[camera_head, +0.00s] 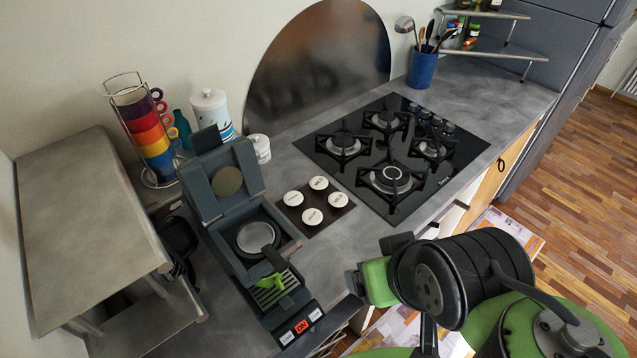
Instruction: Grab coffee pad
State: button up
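Several round white coffee pads with dark lettering lie on a small dark square tray (326,222). One pad (319,183) is at the back, one (293,198) at the left, one (312,216) at the front and one (338,200) at the right. Left of the tray stands a dark grey coffee machine (222,262) with its lid (228,180) raised and its round pad holder (256,238) exposed. My black and green arm fills the lower right. A green block with dark pieces (375,281) at its left end may be my gripper, apart from the pads; its fingers cannot be made out.
A black gas hob (438,174) lies right of the tray. A rack of coloured cups (152,132), a white canister (211,110) and a small white jar (260,148) stand behind the machine. A blue utensil pot (421,70) is at the back. Grey counter is clear in front of the tray.

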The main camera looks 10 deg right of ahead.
aim_at(336, 199)
jog(key=l+u, duration=0.15)
jog(key=u, duration=0.3)
jog(key=i+l+u, duration=0.1)
jog(key=u, duration=0.35)
jog(key=l+u, duration=0.3)
jog(key=u, duration=0.15)
